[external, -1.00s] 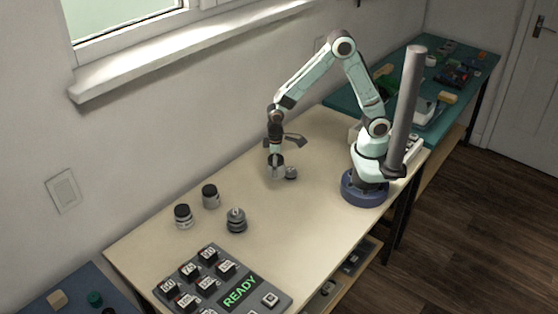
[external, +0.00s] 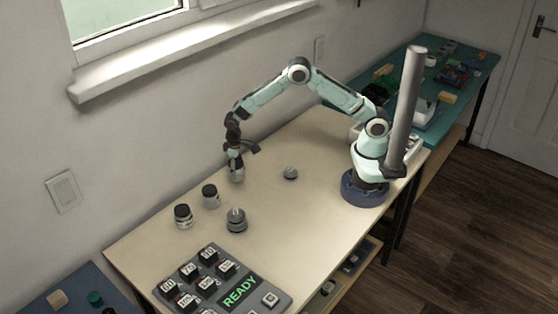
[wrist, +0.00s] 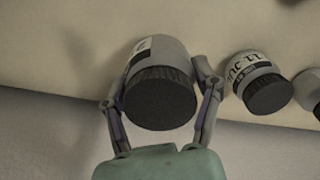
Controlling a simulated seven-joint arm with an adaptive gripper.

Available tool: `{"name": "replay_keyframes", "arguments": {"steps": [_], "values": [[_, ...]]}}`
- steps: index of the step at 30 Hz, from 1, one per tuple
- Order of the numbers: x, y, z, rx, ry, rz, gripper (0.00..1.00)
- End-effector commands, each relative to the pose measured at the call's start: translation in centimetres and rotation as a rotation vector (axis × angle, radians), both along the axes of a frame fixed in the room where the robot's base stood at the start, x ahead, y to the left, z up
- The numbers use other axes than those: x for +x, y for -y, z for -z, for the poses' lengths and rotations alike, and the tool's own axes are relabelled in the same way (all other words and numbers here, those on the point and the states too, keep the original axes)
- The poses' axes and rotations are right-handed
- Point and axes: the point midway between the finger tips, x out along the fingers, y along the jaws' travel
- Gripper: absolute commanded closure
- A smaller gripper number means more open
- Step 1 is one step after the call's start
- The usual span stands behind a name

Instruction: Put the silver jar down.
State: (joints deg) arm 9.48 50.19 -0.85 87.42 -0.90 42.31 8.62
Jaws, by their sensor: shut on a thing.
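The silver jar (external: 237,175) is in my gripper (external: 236,168), upright, on the window side of the pale table. In the wrist view the jar (wrist: 160,88) has a grey body, a pale label and a broad dark ribbed lid facing the camera. The two fingers of my gripper (wrist: 162,95) are closed on either side of it. The jar's base is low near the tabletop; I cannot tell whether it touches.
Two black-lidded jars (external: 210,197) (external: 183,217) stand to the left; one labelled jar (wrist: 258,82) is close beside in the wrist view. A grey weight-like object (external: 236,221) and small round piece (external: 290,173) stand nearby. A keypad panel (external: 262,277) lies in front.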

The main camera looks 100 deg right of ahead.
Motion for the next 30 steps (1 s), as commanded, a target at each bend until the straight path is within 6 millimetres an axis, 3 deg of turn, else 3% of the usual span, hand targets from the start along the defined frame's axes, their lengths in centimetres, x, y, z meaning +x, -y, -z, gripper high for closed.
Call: {"name": "replay_keyframes", "arguments": {"steps": [9,20,21,23,24,30], "values": [[0.6,0.1,3.7,0.000,0.000,0.000,0.77],[0.6,0.1,4.1,0.000,0.000,0.000,0.77],[0.6,0.1,4.2,0.000,0.000,0.000,0.33],[0.6,0.1,4.1,0.000,0.000,0.000,0.14],[0.6,0.1,4.1,0.000,0.000,0.000,0.10],[0.6,0.1,4.1,0.000,0.000,0.000,0.10]]}}
